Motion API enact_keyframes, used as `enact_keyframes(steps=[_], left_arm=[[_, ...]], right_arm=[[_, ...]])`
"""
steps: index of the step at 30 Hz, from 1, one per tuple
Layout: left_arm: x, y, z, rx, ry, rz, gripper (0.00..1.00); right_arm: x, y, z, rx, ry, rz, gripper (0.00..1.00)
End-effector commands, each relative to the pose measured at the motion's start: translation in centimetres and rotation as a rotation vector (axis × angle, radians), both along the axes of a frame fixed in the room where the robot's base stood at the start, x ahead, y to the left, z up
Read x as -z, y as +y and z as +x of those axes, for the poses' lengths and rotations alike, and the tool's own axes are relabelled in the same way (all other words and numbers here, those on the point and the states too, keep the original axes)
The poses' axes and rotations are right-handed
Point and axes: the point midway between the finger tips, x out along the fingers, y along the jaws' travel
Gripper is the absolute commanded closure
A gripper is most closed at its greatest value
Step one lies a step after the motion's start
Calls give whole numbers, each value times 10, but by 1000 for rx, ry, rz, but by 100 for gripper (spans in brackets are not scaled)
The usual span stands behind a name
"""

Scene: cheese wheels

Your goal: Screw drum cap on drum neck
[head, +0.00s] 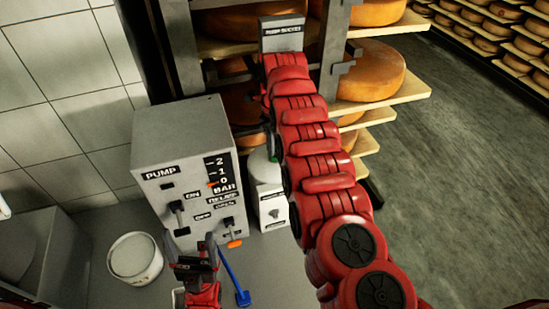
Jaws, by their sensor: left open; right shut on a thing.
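The white drum (266,176) stands on the grey bench, right of the pump box, partly behind my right arm. A small green part (274,158), which looks like the drum cap, shows at the top of the drum beside the arm. My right gripper (271,145) points down over the drum top and is shut on this part. The arm hides most of the gripper, the neck and the cap, so I cannot tell how the cap sits on the neck. My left gripper (195,248) is open and empty in front of the pump box.
The grey pump box (185,150) has levers and a bar scale. A white tub (135,258) stands at the left, and a blue tool (236,282) lies on the bench near my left gripper. Shelves with cheese wheels (370,72) rise behind. Open floor lies at the right.

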Motion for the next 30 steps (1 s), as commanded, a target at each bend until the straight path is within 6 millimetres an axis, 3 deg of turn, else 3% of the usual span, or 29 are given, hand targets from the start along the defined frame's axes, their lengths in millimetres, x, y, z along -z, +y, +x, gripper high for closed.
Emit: enact_keyframes(steps=[10,11,16,26,30], left_arm=[[0,0,0,0,0,0,15],[0,0,0,0,0,0,15],[0,0,0,0,0,0,15],[1,0,0,0,0,0,15],[5,0,0,0,0,0,15]], right_arm=[[0,0,0,36,1,0,100],[0,0,0,36,1,0,73],[0,0,0,35,0,0,42],[-1,0,0,34,0,0,41],[-14,0,0,35,0,1,41]])
